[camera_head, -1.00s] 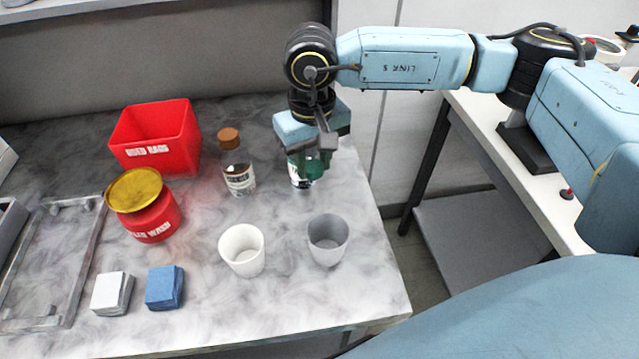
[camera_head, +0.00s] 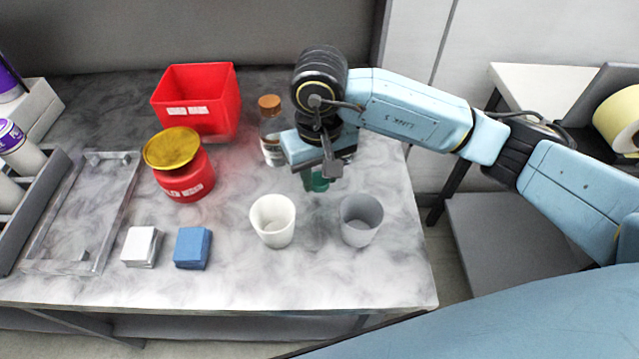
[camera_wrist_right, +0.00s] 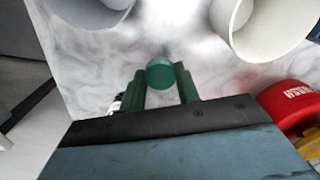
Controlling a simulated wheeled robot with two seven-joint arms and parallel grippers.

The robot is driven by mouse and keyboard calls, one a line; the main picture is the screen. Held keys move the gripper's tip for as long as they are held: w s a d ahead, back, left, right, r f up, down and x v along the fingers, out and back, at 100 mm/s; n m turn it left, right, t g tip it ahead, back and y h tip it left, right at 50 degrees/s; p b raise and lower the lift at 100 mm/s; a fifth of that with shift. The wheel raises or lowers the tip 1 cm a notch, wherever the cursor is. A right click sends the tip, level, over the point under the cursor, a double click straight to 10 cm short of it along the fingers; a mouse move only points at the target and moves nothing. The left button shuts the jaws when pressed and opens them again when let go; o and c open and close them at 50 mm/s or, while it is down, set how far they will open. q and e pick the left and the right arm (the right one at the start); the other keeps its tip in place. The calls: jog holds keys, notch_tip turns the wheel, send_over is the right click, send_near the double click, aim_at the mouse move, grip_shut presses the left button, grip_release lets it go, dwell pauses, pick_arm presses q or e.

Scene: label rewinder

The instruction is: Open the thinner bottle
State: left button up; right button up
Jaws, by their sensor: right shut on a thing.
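My right gripper (camera_head: 318,183) is shut on a round green cap. The cap (camera_wrist_right: 160,73) shows between the green fingers in the right wrist view, held above the table. A bottle stands behind my right gripper, mostly hidden; a small part of it (camera_wrist_right: 117,102) shows left of the fingers in the right wrist view, apart from the cap. A clear bottle (camera_head: 272,145) with a brown cap (camera_head: 269,102) and a white label stands upright left of the gripper. My left gripper is not in view.
A white cup (camera_head: 272,232) and a grey cup (camera_head: 361,232) stand in front of the gripper. A red bin (camera_head: 200,92), a red jar with a yellow lid (camera_head: 172,147), a white block (camera_head: 141,247), a blue block (camera_head: 192,248) and a metal frame (camera_head: 110,218) are left.

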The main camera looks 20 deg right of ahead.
aim_at(320, 179)
notch_tip(320, 179, down, 4)
jog(key=shift+r, duration=0.2)
jog(key=shift+f+b, duration=0.2)
jog(key=shift+b, duration=0.1)
jog(key=o, duration=1.1)
jog(key=shift+r, duration=0.1)
jog(key=shift+c, duration=0.2)
